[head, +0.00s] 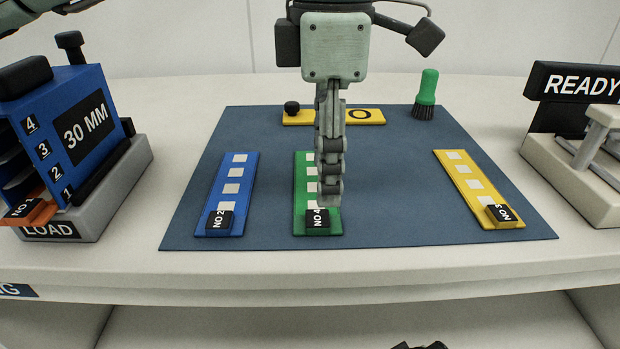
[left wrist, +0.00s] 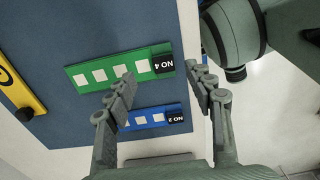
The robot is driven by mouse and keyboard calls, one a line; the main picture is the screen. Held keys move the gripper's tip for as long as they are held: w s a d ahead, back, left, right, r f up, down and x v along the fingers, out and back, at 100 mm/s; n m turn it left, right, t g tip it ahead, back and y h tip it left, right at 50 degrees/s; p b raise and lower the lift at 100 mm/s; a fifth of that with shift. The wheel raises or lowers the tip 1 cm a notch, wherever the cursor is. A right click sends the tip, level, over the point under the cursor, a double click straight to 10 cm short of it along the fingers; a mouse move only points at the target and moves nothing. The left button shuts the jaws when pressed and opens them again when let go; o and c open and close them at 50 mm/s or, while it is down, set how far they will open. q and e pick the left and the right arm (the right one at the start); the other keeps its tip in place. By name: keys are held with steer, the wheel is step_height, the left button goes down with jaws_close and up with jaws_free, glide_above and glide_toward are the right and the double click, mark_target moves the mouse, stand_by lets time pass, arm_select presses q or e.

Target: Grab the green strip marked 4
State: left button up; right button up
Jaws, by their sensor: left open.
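The green strip marked NO 4 (head: 301,222) lies on the blue mat (head: 390,200), with white squares along it and a black NO 4 block at its near end. It also shows in the left wrist view (left wrist: 90,84). My left gripper (head: 330,196) points down over this strip and hides part of it. In the left wrist view my left gripper (left wrist: 160,78) is open with nothing between its fingers. The NO 4 block shows between and beyond the fingertips. I cannot tell the exact height above the strip.
A blue NO 2 strip (head: 226,195) lies left and a yellow NO 3 strip (head: 476,187) right. Another yellow strip (head: 365,116) and a green brush (head: 426,94) are behind. A blue 30 MM rack (head: 88,95) and a READY stand (head: 570,165) flank the mat.

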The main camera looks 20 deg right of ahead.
mark_target(321, 217)
arm_select(q)
steer(key=shift+s+f, duration=0.15)
steer(key=shift+f, duration=0.6)
steer(key=f, duration=0.4)
steer(key=shift+a+f+p, duration=0.2)
steer(key=shift+a+p, duration=0.05)
steer(key=shift+p, duration=0.05)
steer(key=shift+f, duration=0.1)
steer(key=c, duration=0.3)
jaws_close()
arm_select(e)
steer(key=shift+a+f, duration=0.1)
steer(key=shift+f, duration=0.65)
